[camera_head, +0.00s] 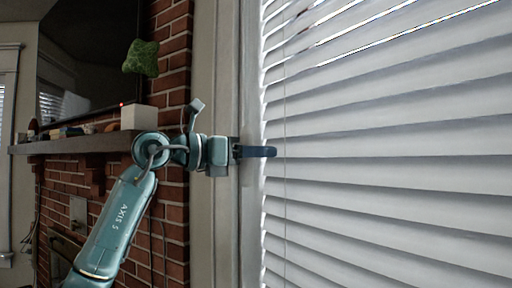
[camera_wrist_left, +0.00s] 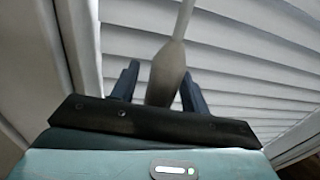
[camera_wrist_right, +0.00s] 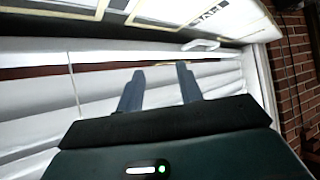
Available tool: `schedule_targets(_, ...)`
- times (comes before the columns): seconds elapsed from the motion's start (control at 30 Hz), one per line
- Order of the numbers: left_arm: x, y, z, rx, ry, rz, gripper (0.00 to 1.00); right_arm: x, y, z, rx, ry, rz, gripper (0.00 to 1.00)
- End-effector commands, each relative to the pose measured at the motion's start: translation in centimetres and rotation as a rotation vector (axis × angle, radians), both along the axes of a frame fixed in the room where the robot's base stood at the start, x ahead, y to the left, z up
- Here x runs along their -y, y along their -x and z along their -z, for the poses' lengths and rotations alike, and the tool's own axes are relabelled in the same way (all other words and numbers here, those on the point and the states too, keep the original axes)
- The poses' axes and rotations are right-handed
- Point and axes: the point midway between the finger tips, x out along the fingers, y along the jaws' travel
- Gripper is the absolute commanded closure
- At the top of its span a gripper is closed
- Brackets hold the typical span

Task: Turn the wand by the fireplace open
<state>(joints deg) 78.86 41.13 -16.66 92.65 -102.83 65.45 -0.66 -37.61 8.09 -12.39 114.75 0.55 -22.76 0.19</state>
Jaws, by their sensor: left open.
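The wand is a thin pale rod hanging in front of the white blinds, seen in the head view (camera_head: 285,110). In the left wrist view the wand (camera_wrist_left: 167,72) widens into a thicker grey lower end that lies between my left fingers. My left gripper (camera_head: 275,152) is open beside the window frame, its blue fingers level with the wand; it also shows in the left wrist view (camera_wrist_left: 160,72). I cannot tell whether either finger touches the wand. My right gripper (camera_wrist_right: 160,68) is open and empty in the right wrist view and is not in the head view.
White blinds (camera_head: 400,170) fill the right side. A pale window frame (camera_head: 225,220) stands behind my left wrist. A brick fireplace (camera_head: 170,225) with a mantel (camera_head: 80,145) is at left, bearing a white box (camera_head: 138,118) under a green object (camera_head: 141,58).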

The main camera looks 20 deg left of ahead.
Motion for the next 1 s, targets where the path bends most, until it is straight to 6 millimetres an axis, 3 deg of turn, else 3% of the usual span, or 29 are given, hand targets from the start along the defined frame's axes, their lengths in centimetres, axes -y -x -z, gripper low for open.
schedule_targets(0.3,0.21,-0.23,0.05,0.000,0.000,0.001,0.55,-0.09,0.02,0.00,-0.003,-0.002,0.003,0.64)
schedule_targets(0.83,0.17,-0.19,0.01,0.001,0.001,0.001,0.98,0.03,0.56,0.30,-0.013,0.003,-0.003,0.64)
schedule_targets(1.0,0.16,-0.19,-0.03,-0.001,0.001,0.006,0.99,0.02,0.60,0.21,-0.014,0.003,-0.003,0.64)
